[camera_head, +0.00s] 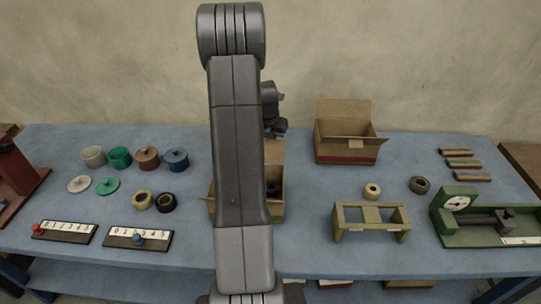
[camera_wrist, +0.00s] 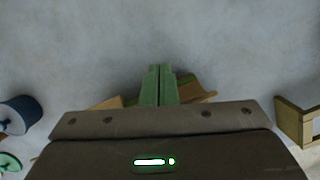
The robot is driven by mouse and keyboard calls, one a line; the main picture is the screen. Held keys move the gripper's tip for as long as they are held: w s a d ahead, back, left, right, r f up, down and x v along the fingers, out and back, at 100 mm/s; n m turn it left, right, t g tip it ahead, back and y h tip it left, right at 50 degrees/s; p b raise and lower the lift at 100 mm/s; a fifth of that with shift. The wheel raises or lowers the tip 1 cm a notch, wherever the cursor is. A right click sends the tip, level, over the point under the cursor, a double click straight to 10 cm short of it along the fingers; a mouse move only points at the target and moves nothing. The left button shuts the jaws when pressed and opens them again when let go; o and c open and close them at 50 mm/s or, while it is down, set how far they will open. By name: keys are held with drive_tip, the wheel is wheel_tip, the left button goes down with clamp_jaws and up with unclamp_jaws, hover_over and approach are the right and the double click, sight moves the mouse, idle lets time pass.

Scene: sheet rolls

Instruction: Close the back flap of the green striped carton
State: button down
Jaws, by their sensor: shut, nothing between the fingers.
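The green striped carton (camera_head: 279,204) stands at the middle of the table in the head view, largely hidden behind my arm. A tan panel at its back (camera_head: 275,152) stands up, and a flap sticks out at its left. A dark roll (camera_head: 273,188) shows inside, so the top looks open. My gripper (camera_wrist: 160,72) shows in the wrist view with its green fingers together and empty. Tan carton parts (camera_wrist: 196,90) show behind and beside the fingers. Whether the fingers touch a flap cannot be told. In the head view the fingertips are hidden.
A red striped carton (camera_head: 345,150) with raised flaps stands at the back right. Several pots (camera_head: 119,157) and rolls are on the left. An olive stand (camera_head: 371,213) and a green gauge device (camera_head: 480,220) are on the right.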

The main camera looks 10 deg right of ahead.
drive_tip(key=s+a+r+b, duration=0.1)
drive_tip(key=s+a, duration=0.1)
drive_tip(key=s, duration=0.8)
drive_tip(key=shift+s, duration=0.2)
idle(0.7)
idle(0.8)
drive_tip(key=w+d+p+v, duration=0.1)
drive_tip(key=p+v, duration=0.4)
drive_tip(key=v, duration=0.3)
drive_tip(key=shift+w+r, duration=0.35)
drive_tip(key=shift+r, duration=0.25)
drive_tip(key=shift+f, duration=0.15)
drive_tip(key=s+a+b+x, duration=0.1)
drive_tip(key=b+x, duration=0.4)
drive_tip(key=x, duration=0.3)
drive_tip(key=shift+s+f, duration=0.25)
drive_tip(key=shift+f, duration=0.2)
drive_tip(key=shift+r, duration=0.1)
